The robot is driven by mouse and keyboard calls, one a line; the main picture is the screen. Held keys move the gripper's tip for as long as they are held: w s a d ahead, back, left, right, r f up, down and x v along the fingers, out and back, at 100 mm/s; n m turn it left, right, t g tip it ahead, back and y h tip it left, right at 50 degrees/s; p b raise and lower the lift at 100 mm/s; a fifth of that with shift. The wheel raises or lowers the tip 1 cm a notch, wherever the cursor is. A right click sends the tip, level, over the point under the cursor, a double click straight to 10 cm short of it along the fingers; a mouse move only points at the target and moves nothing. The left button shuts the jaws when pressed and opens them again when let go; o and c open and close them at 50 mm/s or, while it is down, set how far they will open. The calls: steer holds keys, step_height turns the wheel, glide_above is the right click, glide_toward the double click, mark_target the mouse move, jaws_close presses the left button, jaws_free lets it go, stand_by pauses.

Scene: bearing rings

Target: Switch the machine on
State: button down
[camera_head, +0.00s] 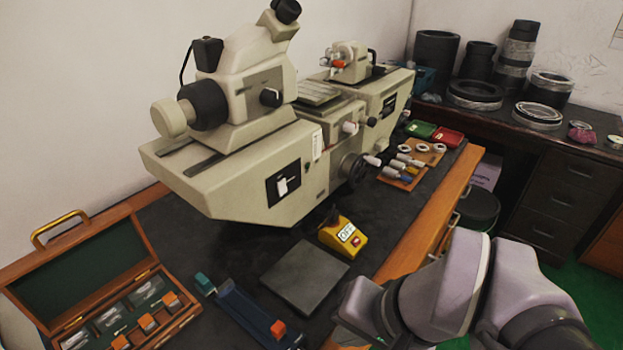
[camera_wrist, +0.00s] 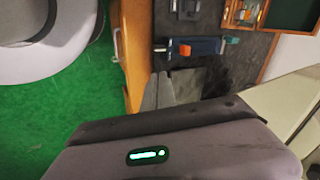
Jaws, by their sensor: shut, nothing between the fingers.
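The machine (camera_head: 240,190) is a long cream measuring bench along the wall in the head view. A black panel with a white switch (camera_head: 283,185) is on its front face. A small yellow box (camera_head: 343,238) with a display reading OFF and a red button sits on the table in front of it. My gripper (camera_wrist: 157,92) shows in the wrist view, its fingers dark and shut with nothing between them. In the head view my arm is at the bottom right, apart from the machine; the fingertips cannot be made out there.
A grey plate (camera_head: 305,276) lies before the yellow box. A blue holder with an orange block (camera_head: 250,312) and an open wooden case (camera_head: 100,285) are to the left. A wooden board (camera_head: 410,165) carries small parts. Dark rings stand on a desk (camera_head: 540,135) behind.

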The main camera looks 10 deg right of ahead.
mark_target(285, 193)
steer(key=w+a+r+m+g+y+p, duration=0.2)
steer(key=w+a+r+m+y+p, duration=0.2)
steer(key=w+a+m+y+p, duration=0.3)
steer(key=w+d+f+m+t+y+p, duration=0.1)
steer(key=w+d+m+t+p, duration=0.4)
steer(key=w+d+m+t, duration=0.5)
steer(key=w+d+m, duration=0.1)
steer(key=w+m, duration=0.2)
steer(key=m, duration=0.1)
steer(key=shift+d+f, duration=0.15)
steer(key=shift+d, duration=0.05)
steer(key=shift+w, duration=0.1)
steer(key=b+x, duration=0.2)
steer(key=x, duration=1.2)
steer(key=shift+a, duration=0.15)
steer(key=shift+a, duration=0.1)
